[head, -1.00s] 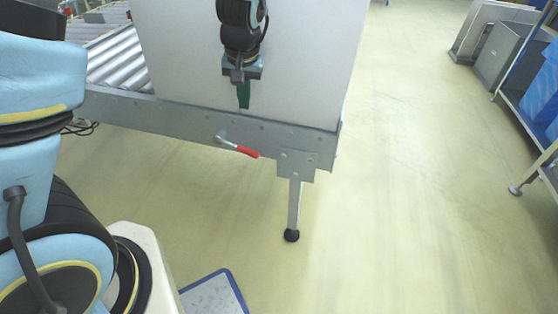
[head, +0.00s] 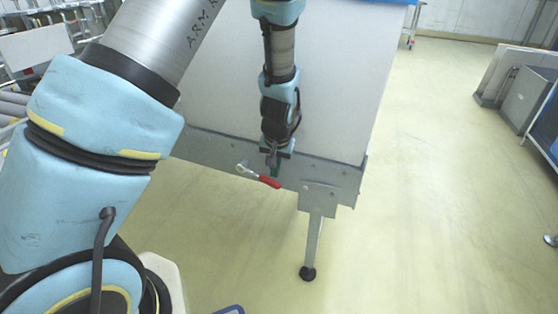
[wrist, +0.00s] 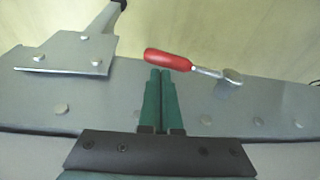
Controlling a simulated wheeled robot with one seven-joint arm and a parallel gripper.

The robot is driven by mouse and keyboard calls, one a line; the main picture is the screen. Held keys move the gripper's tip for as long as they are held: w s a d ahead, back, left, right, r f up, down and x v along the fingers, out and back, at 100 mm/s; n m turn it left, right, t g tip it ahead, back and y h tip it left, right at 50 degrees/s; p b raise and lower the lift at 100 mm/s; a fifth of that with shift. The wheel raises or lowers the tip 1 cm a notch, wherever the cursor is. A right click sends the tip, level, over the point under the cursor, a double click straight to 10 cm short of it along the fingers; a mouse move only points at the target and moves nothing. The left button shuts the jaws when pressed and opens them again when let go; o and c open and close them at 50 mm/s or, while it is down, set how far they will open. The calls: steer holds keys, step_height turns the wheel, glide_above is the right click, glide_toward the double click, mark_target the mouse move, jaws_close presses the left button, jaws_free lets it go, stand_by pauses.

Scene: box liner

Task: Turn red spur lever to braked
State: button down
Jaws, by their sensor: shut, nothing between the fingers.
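The red spur lever (head: 268,181) is on the grey side rail of the conveyor. Its red grip slants down to the right from a metal pivot (head: 241,168) in the head view. In the wrist view the red grip (wrist: 168,60) lies to the left of its pivot (wrist: 231,78). My gripper (head: 274,172) is shut and empty, pointing down. In the wrist view its green fingers (wrist: 160,72) are together, with their tips close to the red grip. I cannot tell whether they touch it.
A bracket and support leg (head: 314,240) are right of the lever. The floor (head: 430,220) to the right is clear. Grey bins (head: 530,95) stand far right.

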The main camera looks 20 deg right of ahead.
steer(key=shift+a+f, duration=0.15)
steer(key=shift+f, duration=0.2)
steer(key=shift+f, duration=0.15)
stand_by(0.4)
